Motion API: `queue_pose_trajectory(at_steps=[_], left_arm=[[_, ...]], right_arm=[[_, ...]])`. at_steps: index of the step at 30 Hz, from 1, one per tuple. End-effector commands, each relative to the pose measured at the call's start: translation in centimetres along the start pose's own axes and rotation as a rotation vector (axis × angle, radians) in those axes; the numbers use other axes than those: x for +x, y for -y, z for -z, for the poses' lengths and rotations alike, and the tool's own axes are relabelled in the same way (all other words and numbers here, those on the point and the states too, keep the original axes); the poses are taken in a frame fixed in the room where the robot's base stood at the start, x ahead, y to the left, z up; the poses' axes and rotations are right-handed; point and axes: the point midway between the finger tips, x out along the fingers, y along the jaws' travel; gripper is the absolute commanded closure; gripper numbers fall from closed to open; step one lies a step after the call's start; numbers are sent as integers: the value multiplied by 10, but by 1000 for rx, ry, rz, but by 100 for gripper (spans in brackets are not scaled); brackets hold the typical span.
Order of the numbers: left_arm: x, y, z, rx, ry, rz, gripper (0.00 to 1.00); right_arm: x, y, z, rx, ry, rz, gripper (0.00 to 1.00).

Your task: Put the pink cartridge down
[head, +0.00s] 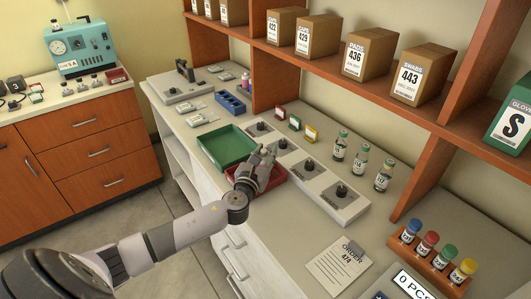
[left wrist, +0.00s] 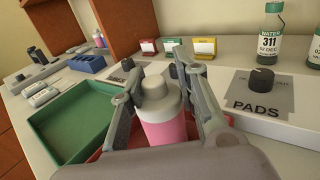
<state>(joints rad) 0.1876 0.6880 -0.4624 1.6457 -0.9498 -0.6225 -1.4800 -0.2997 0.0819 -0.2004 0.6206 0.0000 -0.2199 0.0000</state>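My left gripper (head: 262,158) is above the red tray (head: 275,178) on the counter. In the left wrist view, its two fingers (left wrist: 158,72) are closed on either side of the pink cartridge (left wrist: 166,130), which has a pale grey cap and looks upright. The red tray (left wrist: 108,154) shows partly below the cartridge. Whether the cartridge's base touches the tray is hidden. In the head view the cartridge is hidden by the gripper. My right gripper is not in view.
A green tray (head: 226,146) lies left of the red one. A panel with several black knobs (head: 311,166) runs behind. Small bottles (head: 361,162) stand at its right. A blue rack (head: 230,103) and another pink bottle (head: 245,81) are farther back. A card (head: 340,266) lies in front.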

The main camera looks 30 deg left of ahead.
Motion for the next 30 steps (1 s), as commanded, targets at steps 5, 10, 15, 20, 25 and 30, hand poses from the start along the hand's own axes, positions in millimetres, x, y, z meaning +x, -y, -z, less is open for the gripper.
queue_pose_trajectory(at_steps=[5, 10, 15, 20, 25, 30], left_arm=[[0, 0, 0, 0, 0, 0, 59], [0, 0, 0, 0, 0, 0, 52], [0, 0, 0, 0, 0, 0, 52], [-4, 0, -2, 0, -1, 1, 52], [-30, 0, 0, 1, -3, 2, 52], [-68, 0, 0, 1, -3, 3, 52]], right_arm=[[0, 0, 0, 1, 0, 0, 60], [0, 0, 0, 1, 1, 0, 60], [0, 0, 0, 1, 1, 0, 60], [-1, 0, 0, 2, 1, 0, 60], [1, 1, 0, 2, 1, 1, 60], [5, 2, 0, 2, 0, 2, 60]])
